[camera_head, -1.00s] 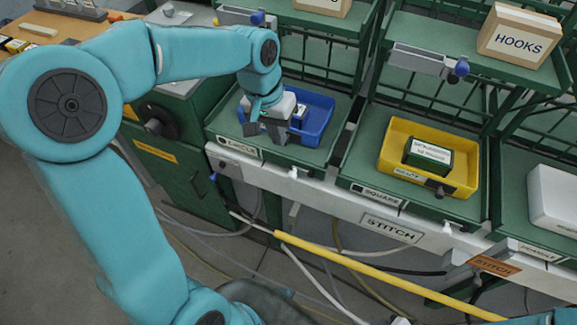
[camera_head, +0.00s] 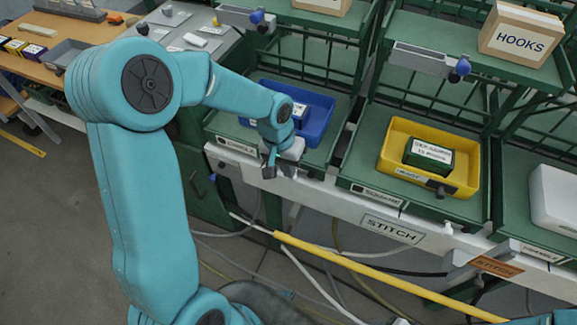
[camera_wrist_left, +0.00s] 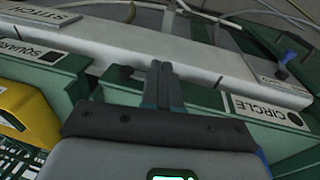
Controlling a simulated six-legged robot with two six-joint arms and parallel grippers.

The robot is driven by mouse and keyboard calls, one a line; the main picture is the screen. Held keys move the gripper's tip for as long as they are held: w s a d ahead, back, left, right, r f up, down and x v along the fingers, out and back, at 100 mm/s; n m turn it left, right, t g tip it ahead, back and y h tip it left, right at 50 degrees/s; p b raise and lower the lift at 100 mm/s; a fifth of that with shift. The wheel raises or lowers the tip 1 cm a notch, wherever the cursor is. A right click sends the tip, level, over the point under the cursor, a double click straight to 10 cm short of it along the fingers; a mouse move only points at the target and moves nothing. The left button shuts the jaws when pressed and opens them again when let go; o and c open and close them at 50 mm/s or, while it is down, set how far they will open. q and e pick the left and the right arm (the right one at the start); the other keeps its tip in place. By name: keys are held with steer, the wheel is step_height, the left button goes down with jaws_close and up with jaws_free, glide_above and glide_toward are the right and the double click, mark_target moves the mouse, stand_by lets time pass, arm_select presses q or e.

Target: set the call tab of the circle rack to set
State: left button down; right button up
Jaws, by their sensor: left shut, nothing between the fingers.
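The circle rack (camera_head: 222,128) has a CIRCLE label (camera_head: 236,145) on its front edge; the label also shows in the wrist view (camera_wrist_left: 268,110). My left gripper (camera_head: 268,168) is shut and empty at the rack's front edge, right of the label and in front of the blue bin (camera_head: 318,120). In the wrist view its fingers (camera_wrist_left: 162,82) lie together over the white rail, between the CIRCLE and SQUARE labels. My right gripper is not in view.
The yellow bin (camera_head: 398,130) stands to the right. A yellow hose (camera_head: 370,272) and cables run below.

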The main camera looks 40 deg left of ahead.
arm_select(q)
steer(key=shift+a+f+h, duration=0.2)
steer(key=shift+f+h, duration=0.1)
steer(key=shift+h, duration=0.3)
steer(key=shift+t+h, duration=0.4)
steer(key=shift+h, duration=0.5)
steer(key=shift+s+a+f+b, duration=0.1)
steer(key=shift+a+f+b, duration=0.1)
steer(key=shift+f+b, duration=1.5)
steer(key=shift+s+a+f+b, duration=0.1)
steer(key=shift+a+f+b, duration=0.1)
steer(key=shift+f+b, duration=1.5)
steer(key=shift+w+r+b, duration=0.1)
steer(key=shift+r+b, duration=0.4)
steer(key=shift+b, duration=0.05)
steer(key=shift+r+p, duration=0.65)
steer(key=shift+r, duration=0.3)
